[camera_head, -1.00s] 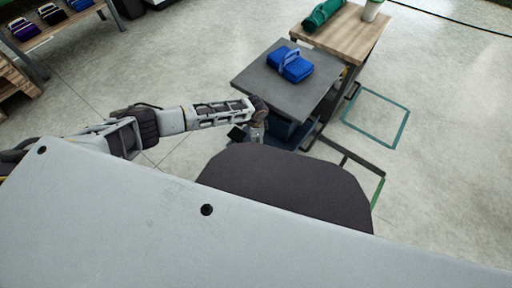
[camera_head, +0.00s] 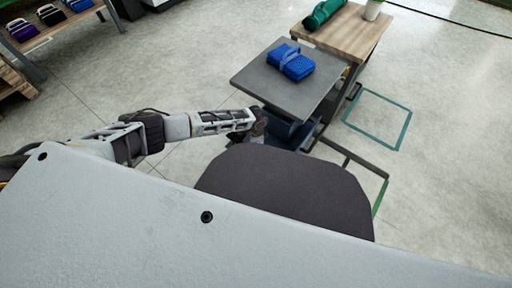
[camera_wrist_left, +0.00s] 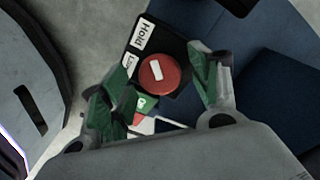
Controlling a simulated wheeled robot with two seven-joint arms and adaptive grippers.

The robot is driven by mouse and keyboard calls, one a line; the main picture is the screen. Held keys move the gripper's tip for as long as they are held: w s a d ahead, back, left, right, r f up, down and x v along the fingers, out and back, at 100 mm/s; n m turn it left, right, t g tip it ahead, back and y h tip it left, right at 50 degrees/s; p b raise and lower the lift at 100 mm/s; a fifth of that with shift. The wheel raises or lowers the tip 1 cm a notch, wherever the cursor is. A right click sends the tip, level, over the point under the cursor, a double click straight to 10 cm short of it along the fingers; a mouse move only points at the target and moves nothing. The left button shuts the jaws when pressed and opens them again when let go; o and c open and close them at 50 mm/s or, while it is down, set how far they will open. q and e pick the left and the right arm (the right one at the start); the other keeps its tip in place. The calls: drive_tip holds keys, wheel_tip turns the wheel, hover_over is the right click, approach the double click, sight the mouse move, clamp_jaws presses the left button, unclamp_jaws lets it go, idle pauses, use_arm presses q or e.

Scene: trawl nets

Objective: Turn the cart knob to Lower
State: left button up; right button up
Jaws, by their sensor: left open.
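The red cart knob (camera_wrist_left: 163,79) with a short white mark sits on a black plate (camera_wrist_left: 176,42) in the left wrist view. A "Hold" label (camera_wrist_left: 143,34) and a smaller, partly covered label (camera_wrist_left: 131,63) lie beside it. The white mark points roughly up and slightly left; which label it is set to is unclear. My left gripper (camera_wrist_left: 163,68) is open, its green-padded fingers on either side of the knob; contact is not clear. In the head view it is beside the grey-topped cart (camera_head: 265,82), mostly hidden by my own body. My right gripper is out of view.
A blue bundle (camera_head: 291,63) lies on the cart top. A wooden table (camera_head: 347,38) with a green roll (camera_head: 322,14) and a cup-like container (camera_head: 373,9) stands behind. A shelf with colored bundles (camera_head: 50,15) is at upper left. Open floor lies between.

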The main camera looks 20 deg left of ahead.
use_arm(q)
drive_tip(key=shift+c, duration=0.4)
drive_tip(key=c, duration=0.9)
drive_tip(key=shift+c, duration=0.2)
